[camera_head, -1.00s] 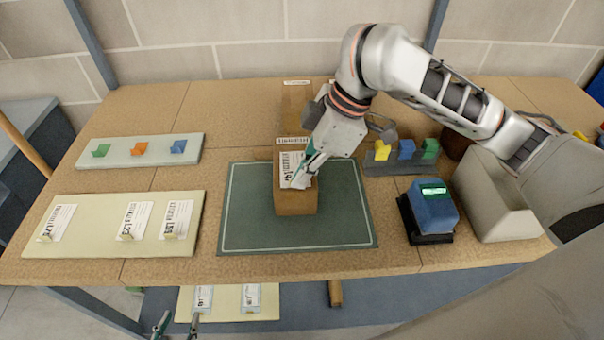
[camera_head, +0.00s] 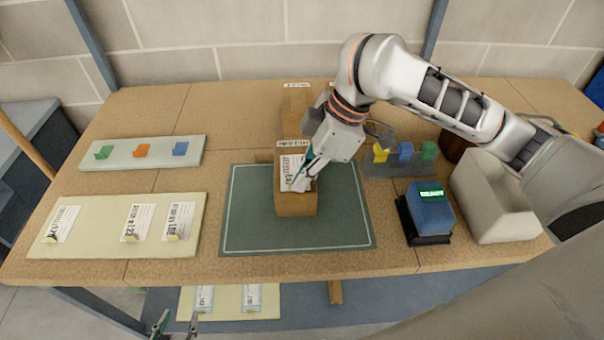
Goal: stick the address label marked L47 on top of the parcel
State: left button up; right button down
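The brown parcel (camera_head: 296,204) stands on the green mat (camera_head: 345,225) in the middle of the table. A white printed label (camera_head: 290,168) lies on or just over its top; its mark is too small to read and I cannot tell whether it is stuck down. My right gripper (camera_head: 300,180) reaches down from the right, with its fingertips at the label. The tips are too small to tell whether they grip it. My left gripper (camera_head: 177,325) is low at the bottom left, below the table's front edge, empty with its fingers apart.
A cream board (camera_head: 85,240) at left holds several labels. A pale board (camera_head: 120,158) behind it carries three coloured clips. A blue device (camera_head: 432,212) and a grey bin (camera_head: 497,205) stand at right. More brown boxes (camera_head: 296,108) stand behind the parcel.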

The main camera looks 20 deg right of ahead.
jog(key=shift+p, duration=0.35)
dwell(0.3)
jog(key=shift+f+p, duration=0.1)
jog(key=shift+p, duration=0.25)
jog(key=shift+f, duration=0.1)
jog(key=shift+p, duration=0.3)
jog(key=shift+p, duration=0.4)
jog(key=shift+f, duration=0.3)
dwell(1.6)
jog(key=c, duration=2.2)
grip_release()
